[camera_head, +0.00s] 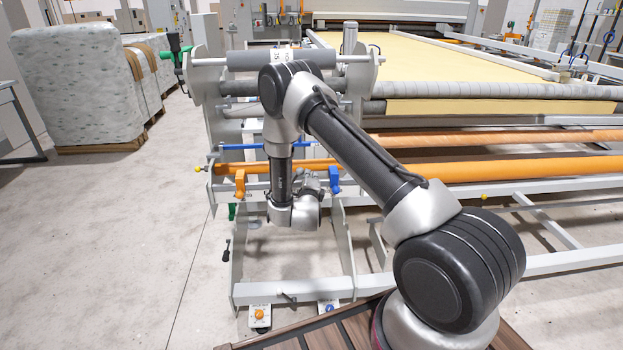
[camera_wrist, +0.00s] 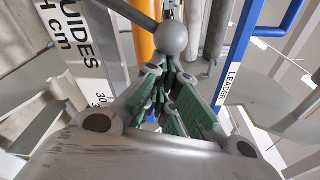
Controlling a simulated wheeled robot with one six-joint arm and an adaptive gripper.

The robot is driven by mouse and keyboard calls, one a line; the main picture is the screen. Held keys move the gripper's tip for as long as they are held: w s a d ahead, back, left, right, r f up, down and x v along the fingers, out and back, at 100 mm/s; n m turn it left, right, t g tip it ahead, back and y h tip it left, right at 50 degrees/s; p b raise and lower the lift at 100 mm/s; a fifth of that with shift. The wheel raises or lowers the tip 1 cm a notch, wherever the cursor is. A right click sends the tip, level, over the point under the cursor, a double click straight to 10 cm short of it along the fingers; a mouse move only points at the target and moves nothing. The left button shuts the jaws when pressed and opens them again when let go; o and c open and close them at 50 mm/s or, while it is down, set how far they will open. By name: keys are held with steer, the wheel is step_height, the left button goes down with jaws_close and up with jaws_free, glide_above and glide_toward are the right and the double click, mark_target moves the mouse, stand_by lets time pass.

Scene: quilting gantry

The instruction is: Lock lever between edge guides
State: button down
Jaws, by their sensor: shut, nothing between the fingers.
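My gripper (camera_wrist: 166,92) is shut and empty, its green-padded fingers together in the wrist view. A grey ball knob (camera_wrist: 173,40) on a grey rod, seemingly the lever, lies just beyond the fingertips. I cannot tell whether they touch it. In the head view my gripper (camera_head: 309,182) is small, between an orange edge guide (camera_head: 240,184) and a blue edge guide (camera_head: 335,180). The lever is not clearly visible there, with my arm in front of that area.
An orange roller (camera_head: 480,168) runs along the gantry, and a blue bar (camera_head: 240,147) sits above it. The wrist view shows a "GUIDES" scale plate (camera_wrist: 75,40) and a "LEADER" label (camera_wrist: 230,84). Wrapped bales (camera_head: 75,85) stand left; open floor lies between.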

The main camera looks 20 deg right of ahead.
mark_target(301, 170)
steer(key=a+r+n, duration=0.1)
steer(key=n, duration=0.1)
steer(key=w+a+r+n, duration=0.1)
steer(key=a+n, duration=0.1)
steer(key=shift+a+r+n+t, duration=0.1)
steer(key=shift+r+n+t, duration=0.2)
steer(key=shift+r+t, duration=0.1)
steer(key=w+a+r+n+t, duration=0.1)
steer(key=w+a+n, duration=0.1)
steer(key=a+n, duration=0.5)
steer(key=shift+n, duration=0.4)
steer(key=shift+a, duration=0.1)
